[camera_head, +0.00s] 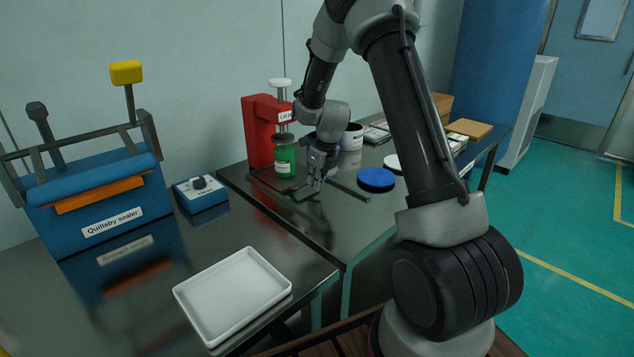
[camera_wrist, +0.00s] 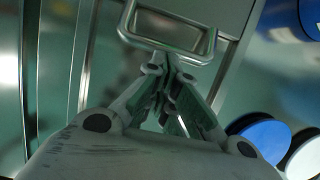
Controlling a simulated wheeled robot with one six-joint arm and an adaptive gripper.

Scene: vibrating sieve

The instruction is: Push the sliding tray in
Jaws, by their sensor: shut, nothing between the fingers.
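A red press (camera_head: 262,130) with a white knob on top stands at the back of the dark bench. A green jar (camera_head: 285,160) with a white label and dark lid stands upright below its arm. The dark sliding tray (camera_head: 268,184) lies low in front of the press, partly hidden by my gripper. In the wrist view a metal loop handle (camera_wrist: 209,46) shows at the top. My gripper (camera_head: 314,188) is shut and empty, low at the handle; its fingertips (camera_wrist: 167,66) are close to the handle's near bar. I cannot tell whether they touch.
A blue lid (camera_head: 376,179) and a white lid (camera_head: 392,162) lie right of my gripper. A blue sealer (camera_head: 95,205), a small blue control box (camera_head: 201,193) and an empty white tray (camera_head: 233,294) are on the left bench. A white tub (camera_head: 352,137) stands behind my gripper.

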